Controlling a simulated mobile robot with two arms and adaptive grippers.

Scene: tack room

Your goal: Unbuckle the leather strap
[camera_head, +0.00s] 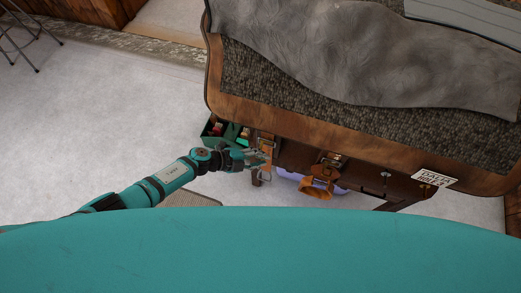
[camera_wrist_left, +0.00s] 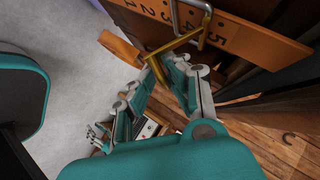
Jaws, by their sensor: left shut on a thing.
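The orange leather strap (camera_wrist_left: 240,35) with printed numbers runs across the top of the left wrist view. A brass buckle frame (camera_wrist_left: 180,45) and a steel loop lie over it. A curled orange strap end (camera_wrist_left: 120,46) shows left of the fingertips. My left gripper (camera_wrist_left: 164,68) is shut on the strap close beside the brass frame; the fingers partly hide the exact grip. My right gripper is not in view.
A wooden bench (camera_head: 240,110) with a dark woven mat and grey cloth (camera_head: 330,45) fills the upper right. A green box (camera_head: 215,128) of small items stands left of the gripper.

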